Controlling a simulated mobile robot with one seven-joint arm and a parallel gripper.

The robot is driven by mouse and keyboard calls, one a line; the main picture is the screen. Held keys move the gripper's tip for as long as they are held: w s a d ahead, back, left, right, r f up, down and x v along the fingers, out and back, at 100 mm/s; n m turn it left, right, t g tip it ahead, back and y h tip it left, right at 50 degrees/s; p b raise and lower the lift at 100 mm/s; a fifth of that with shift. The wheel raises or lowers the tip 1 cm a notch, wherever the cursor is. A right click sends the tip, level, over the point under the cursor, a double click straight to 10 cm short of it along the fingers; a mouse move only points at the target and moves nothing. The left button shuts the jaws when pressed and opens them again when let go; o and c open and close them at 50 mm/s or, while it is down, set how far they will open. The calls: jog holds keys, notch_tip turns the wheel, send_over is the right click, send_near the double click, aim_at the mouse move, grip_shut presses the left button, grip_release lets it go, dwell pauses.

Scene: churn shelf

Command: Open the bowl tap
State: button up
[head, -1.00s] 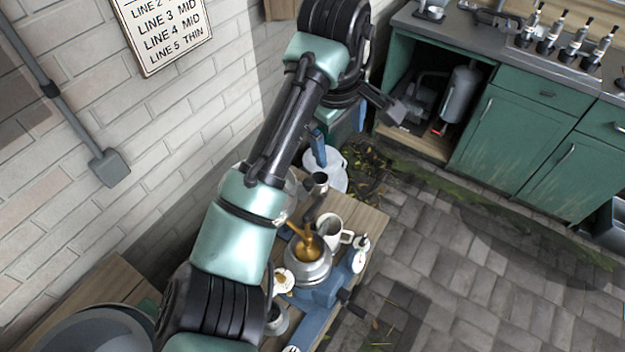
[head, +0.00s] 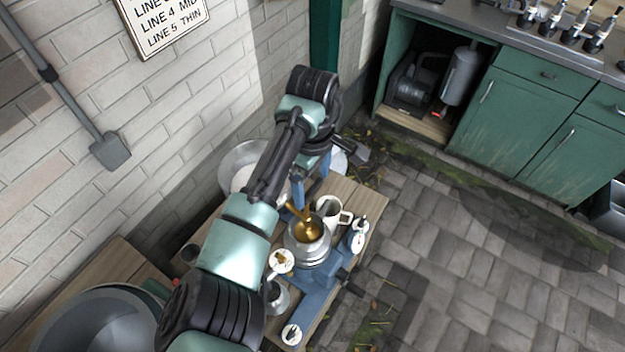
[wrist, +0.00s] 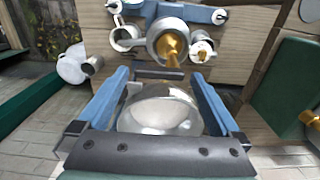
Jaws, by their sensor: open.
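A large shiny metal bowl (wrist: 160,115) lies between and below my gripper's fingers in the wrist view. In the head view, the bowl (head: 236,160) is partly hidden behind my arm. My gripper (wrist: 157,73) is open, with its blue fingers spread on either side of the bowl. In the head view, my gripper (head: 309,188) points down near the bench's far end. A dark bar (wrist: 160,74) shows at the bowl's edge between the fingertips; I cannot tell if it is the tap. A brass piece (head: 309,228) stands upright in the separator's round metal top (head: 308,252).
A brick wall (head: 150,110) stands left, green cabinets (head: 505,125) at the back right. The paved floor (head: 470,270) at right is clear.

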jog(key=shift+f, duration=0.45)
jog(key=shift+c, duration=0.3)
jog(key=c, duration=1.1)
jog(key=shift+c, duration=0.2)
jog(key=shift+r+p, duration=0.1)
jog(key=shift+p, duration=0.2)
jog(key=s+m+p, duration=0.1)
jog(key=m+p, duration=0.2)
jog(key=m, duration=0.3)
jog(key=s+m+p, duration=0.1)
jog(key=m+p, duration=0.2)
jog(key=m, duration=0.3)
jog(key=s+m+p, duration=0.1)
jog(key=m+p, duration=0.2)
jog(key=m, duration=0.2)
jog(key=shift+s+d+m, duration=0.1)
jog(key=shift+d+m, duration=0.25)
jog(key=shift+m, duration=0.05)
